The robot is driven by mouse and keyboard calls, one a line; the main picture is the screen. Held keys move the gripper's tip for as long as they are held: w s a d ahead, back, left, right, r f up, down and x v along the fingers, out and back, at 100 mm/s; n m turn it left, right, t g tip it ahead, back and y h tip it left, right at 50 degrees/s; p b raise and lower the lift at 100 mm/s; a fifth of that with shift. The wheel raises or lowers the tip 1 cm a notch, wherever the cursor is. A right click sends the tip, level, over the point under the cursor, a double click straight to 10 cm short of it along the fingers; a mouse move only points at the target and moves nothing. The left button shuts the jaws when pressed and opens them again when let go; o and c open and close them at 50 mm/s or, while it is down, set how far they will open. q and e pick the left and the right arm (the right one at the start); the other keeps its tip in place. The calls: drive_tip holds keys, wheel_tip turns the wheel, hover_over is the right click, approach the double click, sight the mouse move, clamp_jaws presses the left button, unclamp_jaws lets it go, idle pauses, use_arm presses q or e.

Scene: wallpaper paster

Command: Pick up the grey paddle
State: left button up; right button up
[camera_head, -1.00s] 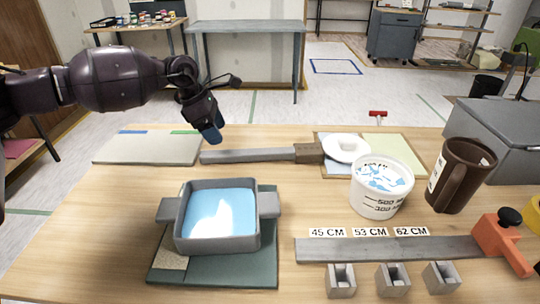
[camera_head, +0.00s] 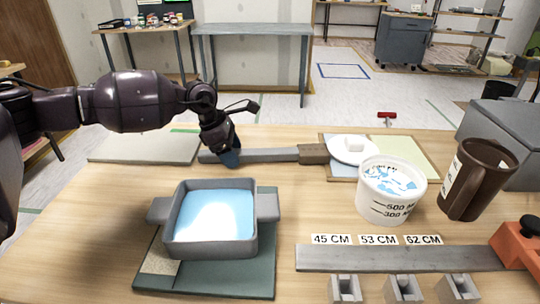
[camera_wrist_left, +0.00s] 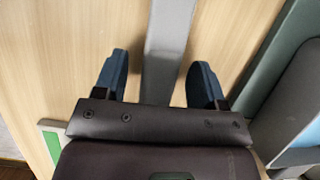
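The grey paddle (camera_head: 270,155) is a long grey bar with a brown block at its right end. It lies across the table behind the grey pan. My left gripper (camera_head: 230,158) is down at the paddle's left part and hides some of it. In the left wrist view the grey bar of the paddle (camera_wrist_left: 170,30) passes between the two blue fingers of my left gripper (camera_wrist_left: 160,78). The fingers are apart, one on each side, with gaps between them and the bar. My right gripper is not in view.
A grey pan of blue liquid (camera_head: 172,235) stands on a green board (camera_head: 262,275) in front. A pale board (camera_head: 130,150) lies at the left.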

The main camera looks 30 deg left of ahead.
use_arm(q)
drive_tip(key=c, duration=0.9)
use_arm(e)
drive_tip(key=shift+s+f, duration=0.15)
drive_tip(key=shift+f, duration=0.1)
use_arm(q)
drive_tip(key=shift+r, duration=0.3)
drive_tip(key=shift+r+p, duration=1.85)
drive_tip(key=shift+r, duration=7.85)
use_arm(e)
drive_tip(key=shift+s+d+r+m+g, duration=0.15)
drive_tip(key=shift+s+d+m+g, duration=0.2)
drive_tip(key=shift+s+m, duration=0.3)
